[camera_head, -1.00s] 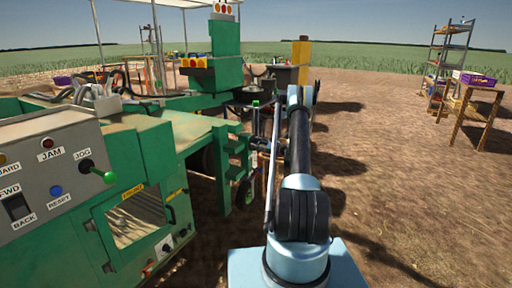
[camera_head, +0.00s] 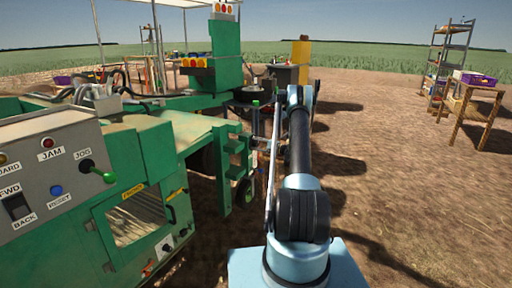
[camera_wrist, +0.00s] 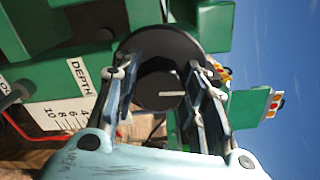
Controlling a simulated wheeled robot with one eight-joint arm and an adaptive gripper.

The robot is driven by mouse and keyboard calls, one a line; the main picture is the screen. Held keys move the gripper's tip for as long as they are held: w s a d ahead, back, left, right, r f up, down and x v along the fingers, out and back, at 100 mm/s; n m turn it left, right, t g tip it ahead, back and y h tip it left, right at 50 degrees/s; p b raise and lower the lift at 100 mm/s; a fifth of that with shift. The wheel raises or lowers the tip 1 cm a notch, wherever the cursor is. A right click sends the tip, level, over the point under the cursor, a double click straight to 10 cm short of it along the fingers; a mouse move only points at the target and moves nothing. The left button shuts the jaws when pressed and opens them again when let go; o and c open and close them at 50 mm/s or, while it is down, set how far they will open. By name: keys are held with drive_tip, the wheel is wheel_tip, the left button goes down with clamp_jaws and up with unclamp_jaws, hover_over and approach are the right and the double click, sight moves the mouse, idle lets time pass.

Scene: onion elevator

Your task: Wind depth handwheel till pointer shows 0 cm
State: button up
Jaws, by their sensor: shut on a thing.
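The depth handwheel (camera_wrist: 150,42) is a dark round disc in the wrist view, with a dark round hub (camera_wrist: 158,88) that bears a short pale line. My gripper (camera_wrist: 162,76) is shut on the handwheel's hub, one finger on each side. The low end of the scale is hidden behind my finger. I cannot make out the pointer. In the head view my arm hides most of the gripper and wheel.
The green machine (camera_head: 160,165) fills the left, with a grey control panel (camera_head: 50,175) nearest. A small wheel (camera_head: 245,190) stands beside its step. A wooden table with a purple crate (camera_head: 475,79) and a shelf rack (camera_head: 447,60) stand far right. Open soil (camera_head: 400,160) lies right of my arm.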

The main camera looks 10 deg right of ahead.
drive_tip(key=shift+s+a+f+n, duration=0.1)
drive_tip(key=shift+n, duration=0.5)
drive_tip(key=o, duration=1.1)
drive_tip(key=shift+s+d, duration=0.15)
drive_tip(key=shift+d, duration=0.25)
drive_tip(key=v, duration=1.1)
